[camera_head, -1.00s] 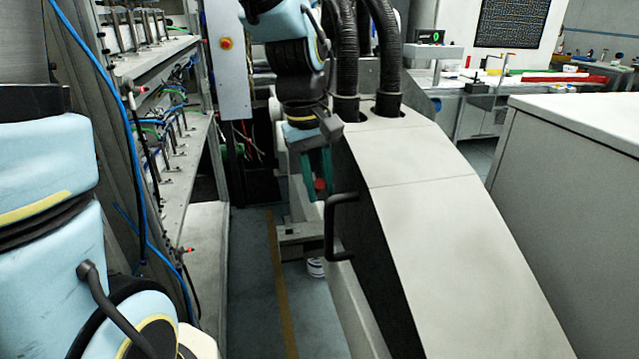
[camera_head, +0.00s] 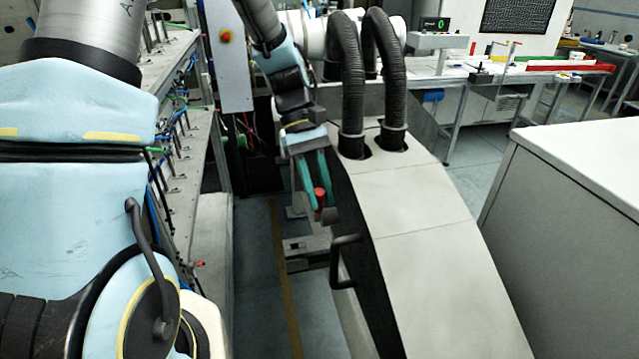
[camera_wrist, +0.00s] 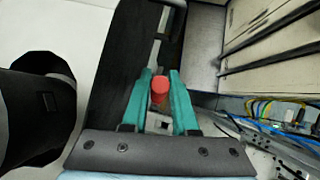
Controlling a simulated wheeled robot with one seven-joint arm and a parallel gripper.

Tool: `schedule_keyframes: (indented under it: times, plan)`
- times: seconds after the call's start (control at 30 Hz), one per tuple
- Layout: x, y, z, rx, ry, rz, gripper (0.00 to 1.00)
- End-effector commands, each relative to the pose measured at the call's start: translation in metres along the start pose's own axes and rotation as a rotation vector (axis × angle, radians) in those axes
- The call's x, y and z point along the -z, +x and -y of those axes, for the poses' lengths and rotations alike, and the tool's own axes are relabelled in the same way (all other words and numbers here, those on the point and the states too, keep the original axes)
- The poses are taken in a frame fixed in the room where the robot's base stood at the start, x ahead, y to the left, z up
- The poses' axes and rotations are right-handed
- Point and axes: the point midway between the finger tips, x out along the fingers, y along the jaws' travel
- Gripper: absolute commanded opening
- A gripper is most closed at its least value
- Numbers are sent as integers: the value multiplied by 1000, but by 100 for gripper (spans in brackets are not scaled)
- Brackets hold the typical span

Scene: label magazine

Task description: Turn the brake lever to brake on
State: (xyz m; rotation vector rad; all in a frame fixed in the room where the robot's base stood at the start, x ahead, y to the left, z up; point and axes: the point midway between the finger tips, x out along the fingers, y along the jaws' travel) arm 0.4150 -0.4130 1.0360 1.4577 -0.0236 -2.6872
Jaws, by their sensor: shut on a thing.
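The brake lever's red knob (camera_head: 320,196) shows beside the dark side wall of the white machine. My gripper (camera_head: 315,202) has two green fingers, one on each side of the knob, and is shut on it. In the wrist view the red knob (camera_wrist: 160,88) sits between the green fingertips of my gripper (camera_wrist: 161,84). The rest of the lever is mostly hidden by the fingers and the knob, so its angle is hard to tell.
A black bar handle (camera_head: 341,262) sticks out of the machine's side just below my gripper. Two black hoses (camera_head: 348,85) rise from the white machine cover (camera_head: 430,190). A rack with blue cables (camera_head: 200,150) stands left. A floor aisle lies between.

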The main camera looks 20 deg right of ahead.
Motion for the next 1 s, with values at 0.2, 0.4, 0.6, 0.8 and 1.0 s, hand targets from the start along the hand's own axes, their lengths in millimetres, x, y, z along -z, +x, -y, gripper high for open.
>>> schedule_keyframes:
  times: [0.2, 0.4, 0.6, 0.8, 1.0]
  plan:
    - [0, -2, 0, 4, -7, 38, 0]
    - [0, -1, 0, 5, -8, 43, 0]
    - [1, -1, 0, 5, -7, 41, 28]
    - [0, -1, 0, 5, -7, 42, 51]
    - [0, -1, 0, 5, -7, 42, 57]
